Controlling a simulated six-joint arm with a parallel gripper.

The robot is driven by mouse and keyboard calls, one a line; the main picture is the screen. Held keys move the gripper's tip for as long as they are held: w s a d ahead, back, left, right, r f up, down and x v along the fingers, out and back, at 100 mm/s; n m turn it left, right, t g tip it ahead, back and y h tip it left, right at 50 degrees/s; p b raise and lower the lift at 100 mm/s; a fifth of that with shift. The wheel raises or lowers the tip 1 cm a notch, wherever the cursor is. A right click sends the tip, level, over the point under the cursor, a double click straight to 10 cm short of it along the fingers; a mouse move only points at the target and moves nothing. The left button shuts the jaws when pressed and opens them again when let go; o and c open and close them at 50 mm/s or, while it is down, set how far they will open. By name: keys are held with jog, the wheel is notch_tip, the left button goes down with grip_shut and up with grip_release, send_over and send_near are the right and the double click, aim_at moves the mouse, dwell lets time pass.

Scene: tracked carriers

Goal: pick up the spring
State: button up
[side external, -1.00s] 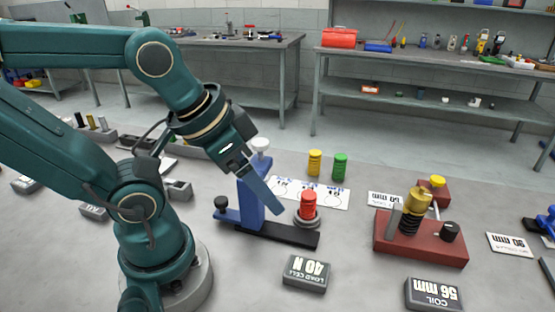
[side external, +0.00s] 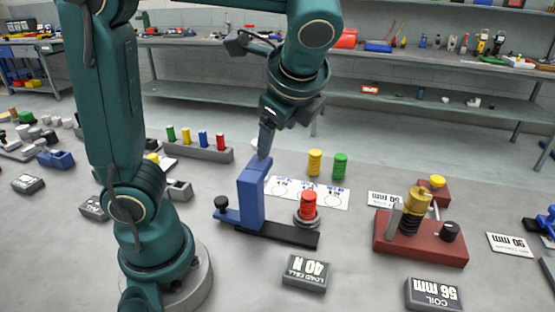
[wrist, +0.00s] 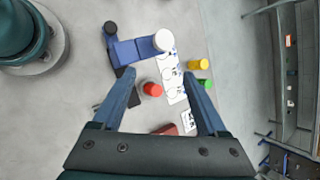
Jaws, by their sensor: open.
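A red spring (side external: 308,205) stands upright on the round seat of a blue press (side external: 250,195) with a black base. I cannot tell which of these the task means. My gripper (side external: 264,150) points down above and behind the press, holding nothing. In the wrist view its fingers (wrist: 162,76) are spread wide; the red spring (wrist: 152,89) shows between them, farther down. The yellow spring (wrist: 198,64) and green spring (wrist: 206,83) show near the right finger.
A grey rack (side external: 190,150) holds several coloured springs at the left. A red fixture (side external: 420,245) with a gold-topped coil stands at right.

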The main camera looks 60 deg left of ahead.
aim_at(307, 194)
jog(key=w+d+m+y, duration=0.2)
jog(key=w+m+y, duration=0.4)
jog(key=w+m, duration=0.15)
jog(key=shift+t, duration=0.4)
jog(key=f, duration=1.4)
jog(key=shift+s+a+f, duration=0.3)
jog(key=shift+s+f, duration=0.05)
jog(key=shift+s, duration=0.05)
jog(key=shift+a+f, duration=0.15)
jog(key=shift+f, duration=0.15)
jog(key=shift+x, duration=2.45)
jog(key=shift+c, duration=0.3)
grip_shut()
